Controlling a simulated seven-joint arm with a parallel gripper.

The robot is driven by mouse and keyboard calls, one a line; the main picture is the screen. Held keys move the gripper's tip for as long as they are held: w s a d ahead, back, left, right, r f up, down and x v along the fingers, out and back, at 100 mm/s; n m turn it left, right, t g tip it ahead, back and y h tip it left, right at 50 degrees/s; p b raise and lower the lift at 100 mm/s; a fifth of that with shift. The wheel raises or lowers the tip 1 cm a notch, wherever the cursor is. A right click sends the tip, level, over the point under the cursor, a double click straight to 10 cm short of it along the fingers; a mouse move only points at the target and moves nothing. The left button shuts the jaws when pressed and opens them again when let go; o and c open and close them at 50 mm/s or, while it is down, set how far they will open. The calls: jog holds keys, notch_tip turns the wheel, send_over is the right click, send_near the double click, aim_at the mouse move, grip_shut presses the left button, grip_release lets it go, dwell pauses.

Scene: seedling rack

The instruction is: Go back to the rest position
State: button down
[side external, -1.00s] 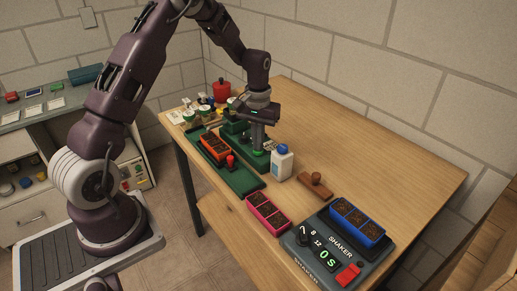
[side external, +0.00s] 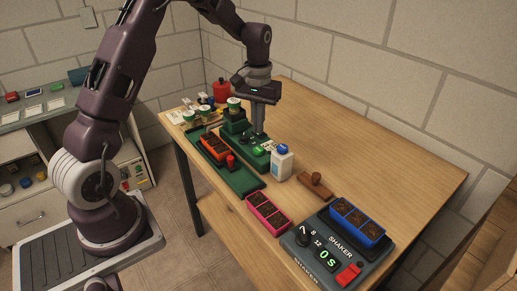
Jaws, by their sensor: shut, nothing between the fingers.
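My gripper (side external: 259,133) points straight down over the wooden table, at the back edge of the green device (side external: 243,145) with the bright green button (side external: 258,150). Its fingers are together and hold nothing. The fingertips are just behind and above the button, beside the white bottle with the blue cap; I cannot tell if they touch anything.
A white bottle (side external: 283,165) stands close to my gripper. An orange tray (side external: 215,146) of soil sits on the green base. A pink tray (side external: 267,212), a brown wooden tool (side external: 315,186) and a shaker (side external: 325,250) with a blue tray (side external: 357,224) are nearer. The table's right side is clear.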

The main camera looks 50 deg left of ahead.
jog(key=shift+r, duration=0.5)
jog(key=shift+r, duration=0.1)
jog(key=s+d+r+m+t, duration=0.3)
jog(key=s+d+r, duration=0.7)
jog(key=s+r, duration=0.3)
jog(key=s+d+r+m+t, duration=0.1)
jog(key=s+d, duration=0.1)
jog(key=s, duration=0.5)
jog(key=s+d+m+t, duration=0.1)
jog(key=s+d+m, duration=0.1)
jog(key=s, duration=0.5)
jog(key=shift+d+r+t, duration=0.3)
jog(key=shift+d+r, duration=0.05)
jog(key=shift+d, duration=0.15)
